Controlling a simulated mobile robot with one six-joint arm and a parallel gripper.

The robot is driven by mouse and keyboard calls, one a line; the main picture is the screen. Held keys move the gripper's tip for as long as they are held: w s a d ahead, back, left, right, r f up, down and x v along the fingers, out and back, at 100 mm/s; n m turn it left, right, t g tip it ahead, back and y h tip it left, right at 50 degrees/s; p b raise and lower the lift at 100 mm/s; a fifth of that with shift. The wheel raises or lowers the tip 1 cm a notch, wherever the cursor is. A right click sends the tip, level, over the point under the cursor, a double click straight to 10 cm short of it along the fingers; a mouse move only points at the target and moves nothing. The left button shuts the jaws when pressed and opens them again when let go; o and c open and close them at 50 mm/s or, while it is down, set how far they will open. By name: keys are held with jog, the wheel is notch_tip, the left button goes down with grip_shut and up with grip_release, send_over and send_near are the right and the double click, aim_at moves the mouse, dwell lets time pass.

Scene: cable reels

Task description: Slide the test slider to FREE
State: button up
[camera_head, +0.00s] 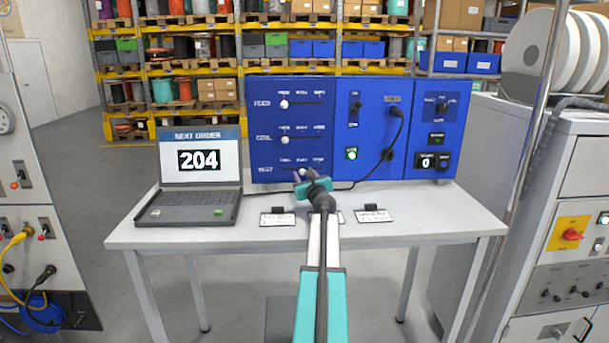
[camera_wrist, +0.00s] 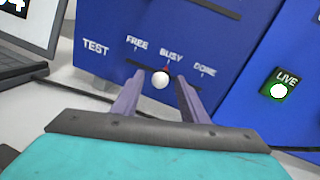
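The TEST slider is on the lower left part of the blue panel (camera_head: 292,130). Its white knob (camera_wrist: 160,79) stands close to the BUSY mark, right of FREE and left of DONE, in the wrist view. My gripper (camera_wrist: 160,84) is open, with one purple finger on each side of the knob and visible gaps between. In the head view my gripper (camera_head: 308,180) is in front of the panel's lower edge and partly covers the TEST row.
Two other slider knobs, FEED (camera_head: 284,104) and a second one (camera_head: 284,140), sit at their left ends above. A green LIVE button (camera_head: 351,153) and a cable are to the right. A laptop (camera_head: 195,175) stands left. Small label stands are on the table (camera_head: 160,235).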

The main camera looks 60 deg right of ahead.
jog(key=shift+w, duration=0.1)
grip_shut()
jog(key=shift+d, duration=0.1)
dwell(0.4)
